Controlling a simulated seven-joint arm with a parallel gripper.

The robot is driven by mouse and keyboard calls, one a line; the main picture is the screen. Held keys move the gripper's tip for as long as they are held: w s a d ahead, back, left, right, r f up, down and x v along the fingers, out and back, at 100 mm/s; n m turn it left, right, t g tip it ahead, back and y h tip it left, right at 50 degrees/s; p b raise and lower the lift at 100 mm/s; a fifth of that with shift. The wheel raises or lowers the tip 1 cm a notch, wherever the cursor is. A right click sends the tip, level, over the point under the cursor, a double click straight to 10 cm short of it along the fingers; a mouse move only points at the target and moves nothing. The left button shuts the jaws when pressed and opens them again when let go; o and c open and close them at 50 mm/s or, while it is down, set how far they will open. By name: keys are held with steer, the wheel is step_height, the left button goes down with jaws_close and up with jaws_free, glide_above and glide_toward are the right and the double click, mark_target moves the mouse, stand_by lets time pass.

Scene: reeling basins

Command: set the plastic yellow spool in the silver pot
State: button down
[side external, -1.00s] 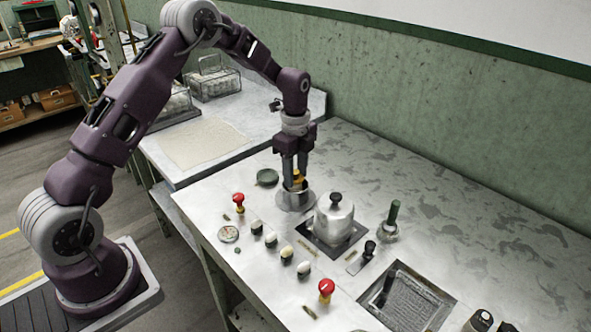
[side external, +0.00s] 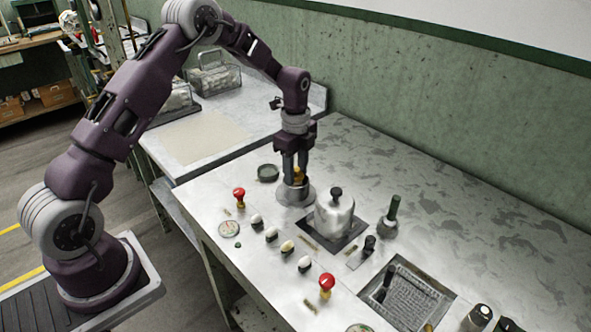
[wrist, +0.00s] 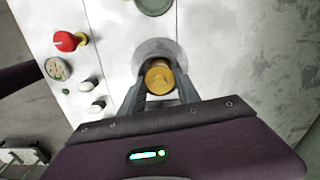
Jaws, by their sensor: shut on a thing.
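The yellow spool (side external: 298,174) is between the fingertips of my gripper (side external: 296,172), which points straight down and is shut on it. In the wrist view the spool's round yellow top (wrist: 160,77) shows between the two fingers. Directly beneath it is a wide, low round silver vessel (side external: 295,197); its curved grey edge also shows behind the spool in the wrist view (wrist: 154,47). The spool's lower end is hidden, so I cannot tell whether it touches the vessel. A taller silver pot (side external: 334,217) with a black-knobbed lid stands just to the right.
A dark green round dish (side external: 267,173) lies left of the vessel. Red knobs (side external: 239,194) (side external: 326,282) and several small pale-topped knobs line the front. A green-handled tool (side external: 391,215) and a recessed tray (side external: 410,292) are to the right. The bench behind is clear.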

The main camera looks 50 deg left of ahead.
steer(key=shift+s+f, duration=0.2)
steer(key=shift+f, duration=0.4)
steer(key=shift+s+f, duration=0.1)
steer(key=shift+f, duration=0.2)
steer(key=c, duration=0.6)
jaws_free()
steer(key=shift+r, duration=0.9)
steer(key=shift+c, duration=1.1)
steer(key=o, duration=0.3)
steer(key=shift+w+r, duration=0.15)
steer(key=shift+r, duration=1.2)
steer(key=shift+w+r, duration=0.1)
steer(key=shift+r, duration=1.25)
